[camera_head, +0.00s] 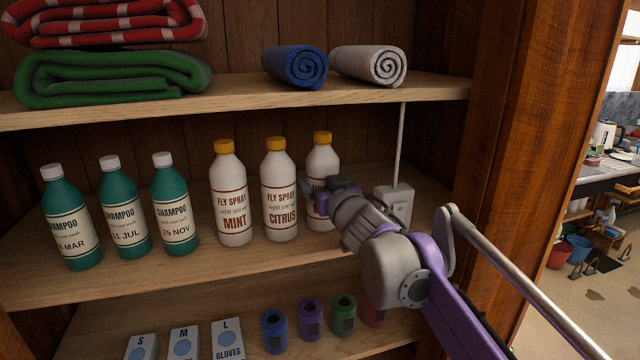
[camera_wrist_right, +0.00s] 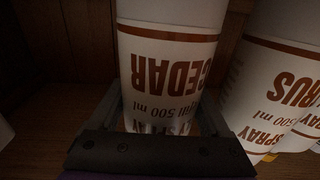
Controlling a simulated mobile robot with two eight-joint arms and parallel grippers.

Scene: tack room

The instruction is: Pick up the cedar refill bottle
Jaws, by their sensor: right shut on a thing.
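The cedar refill bottle (camera_head: 322,161) is white with a yellow cap and stands upright on the middle shelf, at the right end of the fly spray row. My right gripper (camera_head: 322,190) reaches in from the right and is shut on the bottle, covering much of its label in the head view. In the right wrist view the label, seen upside down, reads CEDAR (camera_wrist_right: 168,72), and the fingers lie on both sides of the bottle. My left gripper is not in view.
The citrus bottle (camera_head: 280,195) stands close on the left, then the mint bottle (camera_head: 231,200) and several green shampoo bottles (camera_head: 124,210). A grey box with a white rod (camera_head: 396,203) stands right of the cedar bottle. The upper shelf (camera_head: 235,95) runs above.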

